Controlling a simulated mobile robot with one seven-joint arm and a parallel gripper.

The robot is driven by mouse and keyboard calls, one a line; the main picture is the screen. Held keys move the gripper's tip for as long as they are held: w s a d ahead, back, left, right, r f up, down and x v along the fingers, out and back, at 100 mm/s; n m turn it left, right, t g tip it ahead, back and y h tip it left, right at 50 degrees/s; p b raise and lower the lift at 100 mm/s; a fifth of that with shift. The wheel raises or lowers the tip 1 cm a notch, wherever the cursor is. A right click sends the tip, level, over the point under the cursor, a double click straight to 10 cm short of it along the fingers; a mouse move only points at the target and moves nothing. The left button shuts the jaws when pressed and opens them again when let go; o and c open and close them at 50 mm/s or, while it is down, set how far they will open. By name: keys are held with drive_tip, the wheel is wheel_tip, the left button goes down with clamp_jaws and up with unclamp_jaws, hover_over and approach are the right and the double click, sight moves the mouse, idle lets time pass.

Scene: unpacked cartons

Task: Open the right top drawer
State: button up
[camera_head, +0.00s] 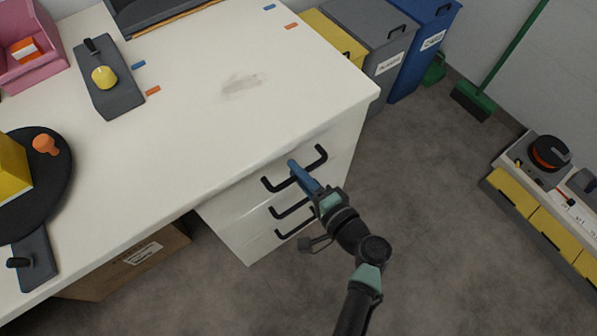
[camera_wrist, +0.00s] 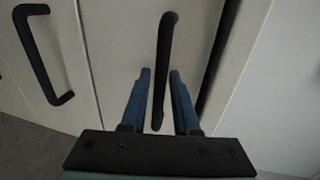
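The white drawer unit (camera_head: 236,226) under the desk's right end has three drawers with black bar handles. The top drawer handle (camera_head: 321,157) is at my gripper (camera_head: 296,166), which reaches it from the front with blue fingers. In the wrist view, the handle (camera_wrist: 166,48) runs between the two fingertips of my gripper (camera_wrist: 160,75). The fingers are apart, with a gap on each side of the bar. A dark narrow gap shows along the drawer's edge to the right of the handle; I cannot tell whether the drawer is slightly out.
The lower handles (camera_head: 290,208) sit just below; one also shows in the wrist view (camera_wrist: 40,60). The white desktop (camera_head: 200,140) overhangs above. A cardboard box (camera_head: 120,272) stands under the desk. Bins (camera_head: 375,40) stand behind the desk. The floor (camera_head: 430,160) to the right is clear.

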clamp_jaws()
idle(1.4)
